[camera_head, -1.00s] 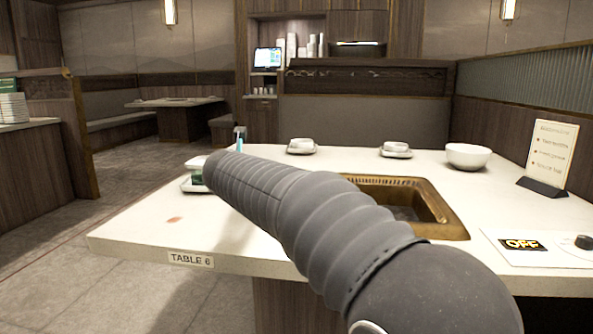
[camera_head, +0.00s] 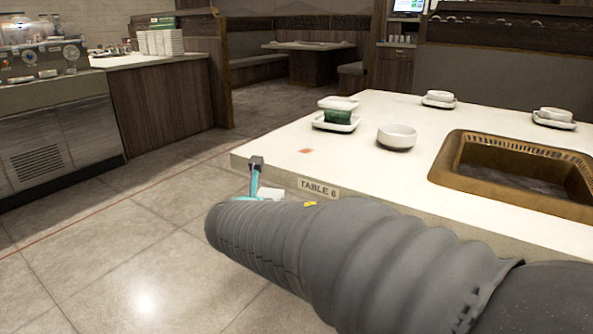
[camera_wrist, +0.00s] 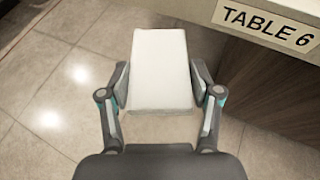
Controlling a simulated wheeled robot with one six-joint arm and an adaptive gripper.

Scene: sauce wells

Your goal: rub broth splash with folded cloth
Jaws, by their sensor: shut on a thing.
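The broth splash is a small reddish-brown spot (camera_head: 305,151) on the white table top, near its left front corner in the head view. The folded cloth is a white block (camera_wrist: 161,72) in the wrist view, between the two fingers of my gripper (camera_wrist: 160,85). My gripper is shut on it. In the head view only a bit of the cloth (camera_head: 270,193) shows behind my arm, which hides most of the gripper. The cloth is out beyond the table's front edge, over the floor, apart from the splash.
The table's front edge carries a "TABLE 6" label (camera_head: 318,188), close to my gripper. A white bowl (camera_head: 397,137) and a green item on a white dish (camera_head: 337,121) stand near the splash. A brass-rimmed well (camera_head: 447,162) is to the right. Open floor lies left.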

